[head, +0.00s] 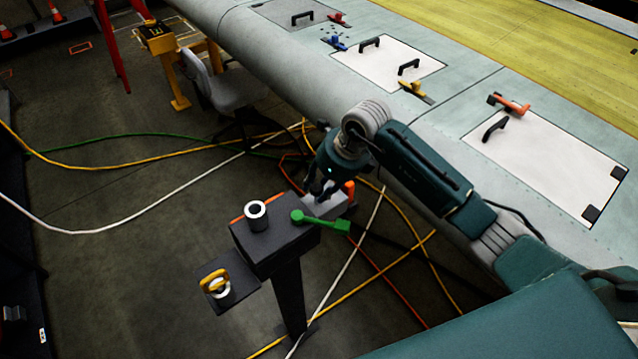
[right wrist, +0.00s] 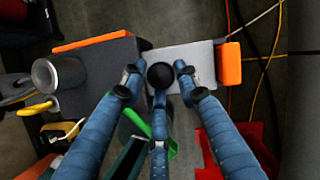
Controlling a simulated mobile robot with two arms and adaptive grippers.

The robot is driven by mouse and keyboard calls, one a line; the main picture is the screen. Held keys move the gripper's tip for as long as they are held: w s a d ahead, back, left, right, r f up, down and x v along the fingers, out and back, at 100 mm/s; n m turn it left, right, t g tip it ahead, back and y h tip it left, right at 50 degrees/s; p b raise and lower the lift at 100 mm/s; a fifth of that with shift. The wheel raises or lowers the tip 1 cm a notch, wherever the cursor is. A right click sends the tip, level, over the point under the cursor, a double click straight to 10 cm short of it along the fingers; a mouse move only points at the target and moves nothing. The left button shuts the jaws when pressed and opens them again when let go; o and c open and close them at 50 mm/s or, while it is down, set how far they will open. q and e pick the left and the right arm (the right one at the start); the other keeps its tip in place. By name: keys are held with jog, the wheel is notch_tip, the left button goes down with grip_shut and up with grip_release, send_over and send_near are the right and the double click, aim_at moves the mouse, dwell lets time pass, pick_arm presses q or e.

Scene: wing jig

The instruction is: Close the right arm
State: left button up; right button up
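My right gripper (head: 326,193) points down over the right end of a dark stand (head: 285,290). In the right wrist view its three blue fingers (right wrist: 158,78) are spread around a round black knob (right wrist: 160,75). Gaps show between the knob and the two side fingers; I cannot tell whether the third finger touches it. The knob is above a grey plate (right wrist: 198,58) with an orange block (right wrist: 229,64) at its right end. In the head view a green lever (head: 322,221) lies beside this plate. My left gripper is not in view.
The stand also carries a grey cylinder (head: 256,215). A yellow ring (head: 214,281) is on its lower shelf. Cables (head: 150,167) cross the floor around it. The wing (head: 480,95), with handled panels, lies behind and right of my arm. A chair (head: 222,88) stands at the back.

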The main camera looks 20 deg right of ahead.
jog(key=shift+w+r, duration=0.1)
jog(key=shift+r, duration=0.1)
grip_shut()
jog(key=shift+w+d, duration=0.2)
jog(key=shift+d, duration=0.05)
jog(key=w+d+b, duration=0.4)
jog(key=d+b, duration=0.3)
jog(key=d, duration=0.4)
jog(key=shift+r, duration=0.35)
jog(key=shift+w, duration=0.1)
jog(key=o, duration=0.7)
grip_release()
jog(key=shift+d, duration=0.1)
jog(key=shift+f, duration=0.3)
